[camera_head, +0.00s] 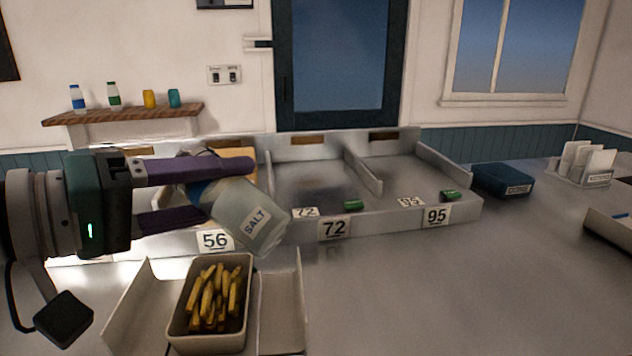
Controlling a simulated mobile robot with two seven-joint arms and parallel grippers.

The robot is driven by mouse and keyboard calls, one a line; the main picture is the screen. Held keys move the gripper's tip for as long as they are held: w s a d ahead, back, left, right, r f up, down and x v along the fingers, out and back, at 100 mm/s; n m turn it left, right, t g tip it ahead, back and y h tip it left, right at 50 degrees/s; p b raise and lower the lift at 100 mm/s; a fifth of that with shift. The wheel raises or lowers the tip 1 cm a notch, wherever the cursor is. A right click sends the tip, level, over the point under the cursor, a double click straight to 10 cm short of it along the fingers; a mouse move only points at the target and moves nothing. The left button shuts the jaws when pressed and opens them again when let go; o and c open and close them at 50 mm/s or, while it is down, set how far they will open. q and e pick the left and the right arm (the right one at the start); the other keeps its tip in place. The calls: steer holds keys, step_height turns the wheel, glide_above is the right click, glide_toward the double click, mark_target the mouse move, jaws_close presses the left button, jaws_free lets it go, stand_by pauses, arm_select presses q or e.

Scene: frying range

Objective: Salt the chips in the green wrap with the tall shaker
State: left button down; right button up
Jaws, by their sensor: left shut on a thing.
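My left gripper (228,192) comes in from the left, its purple fingers shut on a grey shaker (250,218) labelled SALT. The shaker is tilted well over, its labelled end pointing down to the right. It hangs above and slightly right of the back edge of a pale tub (180,322) of chips (214,298). The tub sits between the raised flaps of an open, pale wrap (283,318) on the counter. The wrap looks cream-grey here, not clearly green. I cannot see any salt falling. My right gripper is not in view.
Behind stands a metal bay unit (385,217) marked 56, 72 and 95, with small green items (353,205) at its front. A dark blue box (502,180) and a card holder (583,165) stand right. The counter (430,290) is clear right of the wrap.

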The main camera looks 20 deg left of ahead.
arm_select(q)
steer(key=shift+s+d+r+m+p, duration=0.1)
steer(key=shift+r+m+p, duration=0.2)
steer(key=r+m+y+p, duration=0.1)
steer(key=m+p, duration=0.1)
steer(key=p, duration=0.2)
steer(key=a+r+m+y+p, duration=0.1)
steer(key=r+m+p, duration=0.1)
steer(key=p, duration=0.3)
steer(key=a+r+m+y+p, duration=0.1)
steer(key=m+y+p, duration=0.1)
steer(key=p, duration=0.2)
steer(key=shift+w+a+r+g, duration=0.2)
steer(key=shift+a+r+g, duration=0.1)
steer(key=shift+g, duration=0.1)
steer(key=shift+a+r+m+y+p, duration=0.25)
steer(key=shift+m+y+p, duration=0.3)
steer(key=shift+m, duration=0.35)
steer(key=shift+a+m+y, duration=0.2)
steer(key=shift+m+y, duration=0.1)
steer(key=shift+y, duration=0.05)
steer(key=shift+w, duration=0.1)
